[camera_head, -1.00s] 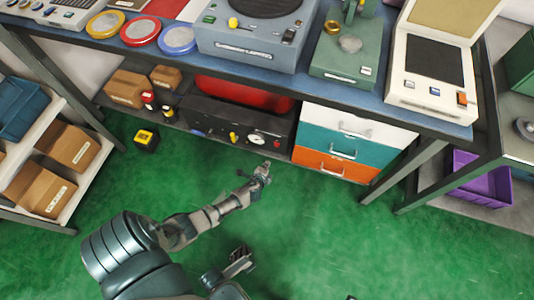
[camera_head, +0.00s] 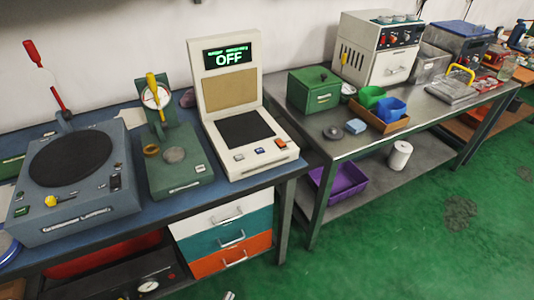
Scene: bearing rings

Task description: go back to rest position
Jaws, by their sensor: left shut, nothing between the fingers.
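Only the tip of my left gripper (camera_head: 228,296) shows, at the bottom edge of the head view. It is in front of and below the drawer unit (camera_head: 232,237), over the green floor, shut and empty. The rest of the left arm is out of the picture. My right gripper is not in view.
A blue-topped bench carries a grey turntable machine (camera_head: 75,180), a green press (camera_head: 178,160) and a white tester (camera_head: 243,110) reading OFF. A grey metal table (camera_head: 440,115) stands to the right, with a purple bin (camera_head: 340,182) below. The green floor (camera_head: 420,240) at lower right is clear.

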